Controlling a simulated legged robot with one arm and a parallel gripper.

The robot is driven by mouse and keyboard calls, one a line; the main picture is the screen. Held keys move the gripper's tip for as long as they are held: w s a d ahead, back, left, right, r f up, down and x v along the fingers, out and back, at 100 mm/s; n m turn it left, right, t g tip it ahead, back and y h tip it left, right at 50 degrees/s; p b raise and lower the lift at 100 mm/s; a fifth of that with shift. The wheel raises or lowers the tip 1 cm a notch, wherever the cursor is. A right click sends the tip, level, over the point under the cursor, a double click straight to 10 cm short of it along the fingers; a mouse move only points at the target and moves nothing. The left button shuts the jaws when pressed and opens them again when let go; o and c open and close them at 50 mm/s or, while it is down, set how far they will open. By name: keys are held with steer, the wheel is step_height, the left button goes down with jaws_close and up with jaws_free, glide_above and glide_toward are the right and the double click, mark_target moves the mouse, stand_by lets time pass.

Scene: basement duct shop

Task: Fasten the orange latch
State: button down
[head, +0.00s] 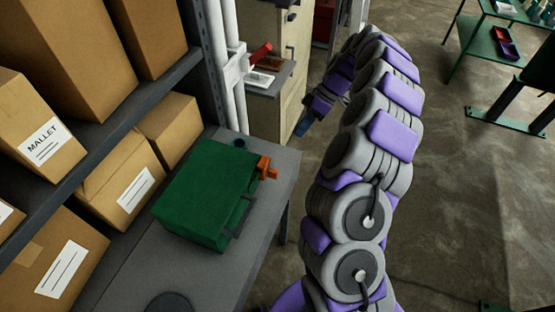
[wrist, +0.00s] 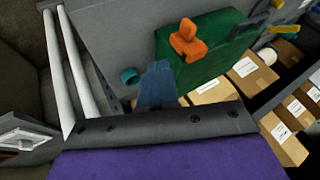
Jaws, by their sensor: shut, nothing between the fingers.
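The orange latch (head: 266,168) sits on the far right end of a green box (head: 205,190), which rests on a grey bench top. In the wrist view the orange latch (wrist: 188,42) has a rounded knob and a flat piece against the green box (wrist: 222,45). I cannot tell whether it is fastened. My gripper (head: 301,126) hangs beyond the bench's right edge in the head view, apart from the latch. In the wrist view the blue fingers of my gripper (wrist: 157,80) are together and empty, below the latch in the picture.
The bench top (head: 265,215) is mostly bare right of the box. A small teal round thing (head: 240,143) lies behind the box. Shelves with cardboard boxes (head: 118,185) stand close on the left. White pipes (head: 231,80) rise behind. Open floor (head: 450,200) lies to the right.

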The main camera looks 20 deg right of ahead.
mark_target(268, 170)
steer(key=s+a+f+b, duration=0.1)
steer(key=s+a+f, duration=0.4)
steer(key=a+f, duration=0.3)
stand_by(0.7)
stand_by(0.3)
steer(key=s+a+b, duration=0.1)
steer(key=s, duration=0.1)
steer(key=s+a+b, duration=0.1)
steer(key=s+a, duration=0.1)
stand_by(0.5)
